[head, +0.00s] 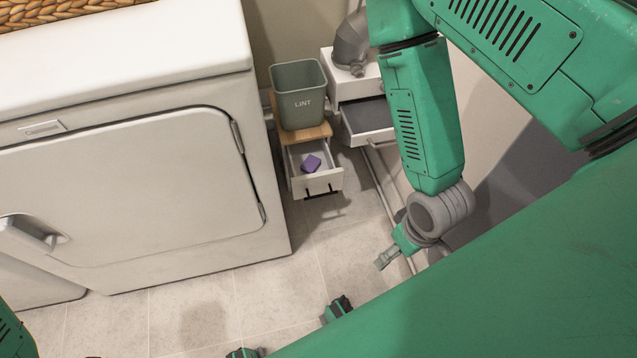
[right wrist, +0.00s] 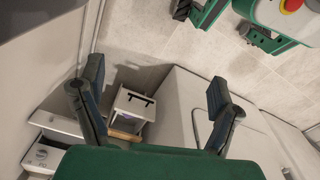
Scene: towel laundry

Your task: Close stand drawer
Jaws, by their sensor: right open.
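The small stand has a wooden top (head: 318,131). Its white drawer (head: 317,188) is pulled out, with a black handle on the front and a purple item (head: 312,163) inside. The drawer (right wrist: 133,104) also shows between my fingers in the right wrist view, beyond the fingertips and apart from them. My right gripper (head: 384,260) is to the right of the drawer and nearer the camera in the head view. In the right wrist view its two fingers (right wrist: 156,84) are spread, with nothing between them. My left gripper cannot be made out.
A grey-green LINT bin (head: 299,95) stands on the stand. A white cabinet (head: 345,88) behind has an open drawer (head: 366,122) and a grey duct piece (head: 352,42) on top. A large white appliance (head: 130,190) stands left. Tiled floor (head: 325,250) in front is clear.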

